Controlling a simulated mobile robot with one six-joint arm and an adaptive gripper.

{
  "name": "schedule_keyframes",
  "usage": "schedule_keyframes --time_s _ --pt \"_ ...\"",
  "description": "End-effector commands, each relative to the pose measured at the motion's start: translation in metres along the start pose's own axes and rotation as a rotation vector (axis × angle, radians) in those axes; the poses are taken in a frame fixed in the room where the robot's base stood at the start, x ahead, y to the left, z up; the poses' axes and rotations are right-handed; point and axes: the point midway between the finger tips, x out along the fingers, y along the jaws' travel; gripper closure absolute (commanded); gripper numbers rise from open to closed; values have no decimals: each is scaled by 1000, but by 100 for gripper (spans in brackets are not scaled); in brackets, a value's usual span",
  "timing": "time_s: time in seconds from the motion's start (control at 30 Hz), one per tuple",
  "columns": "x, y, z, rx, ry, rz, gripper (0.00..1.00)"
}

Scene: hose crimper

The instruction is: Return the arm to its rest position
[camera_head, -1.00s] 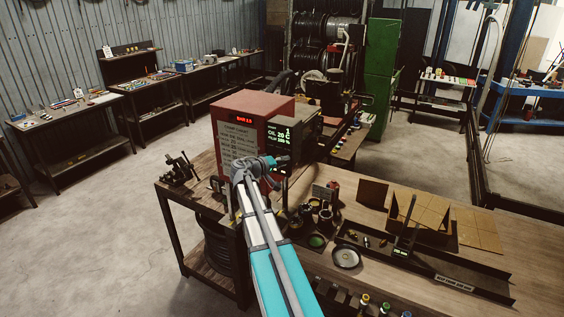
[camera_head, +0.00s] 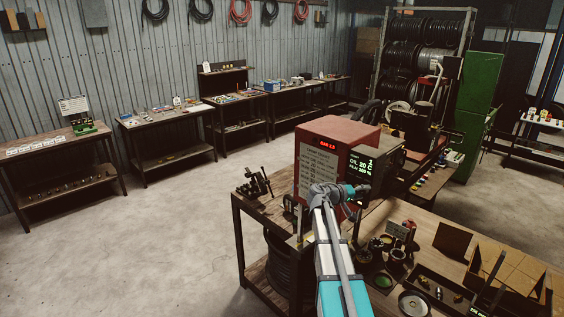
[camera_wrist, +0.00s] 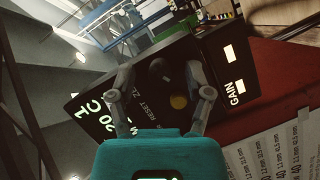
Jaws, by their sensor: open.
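My arm (camera_head: 337,262) reaches up from the bottom of the head view, with its wrist in front of the red crimper machine (camera_head: 338,150). My gripper (camera_wrist: 163,108) shows in the wrist view with its two fingers spread apart and nothing between them. Behind the fingers is the machine's dark control panel (camera_wrist: 150,75), with "RESET", "ZERO"-like lettering partly hidden, a black knob and a yellowish button. In the head view the fingertips are too small to make out clearly. I cannot tell the exact gap between gripper and panel.
The workbench (camera_head: 423,245) holds small cups, a dark tray (camera_head: 440,292) and cardboard boxes (camera_head: 505,268). A small clamp-like tool (camera_head: 256,184) stands at its left end. Side tables (camera_head: 165,130) line the corrugated wall. The concrete floor (camera_head: 150,235) at left is clear.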

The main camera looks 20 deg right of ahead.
Motion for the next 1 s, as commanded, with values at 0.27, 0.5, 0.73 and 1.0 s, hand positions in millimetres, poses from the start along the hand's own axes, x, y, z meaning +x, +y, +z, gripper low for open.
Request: schedule_keyframes --time_s 0.27,0.5,0.73,1.0 --pt "0 -1 0 -1 -5 -1 35" --pt "-2 -6 6 -13 -64 -2 35" --pt "-4 -12 13 -25 -125 -5 35" --pt "-20 -37 30 -26 -142 -70 35"
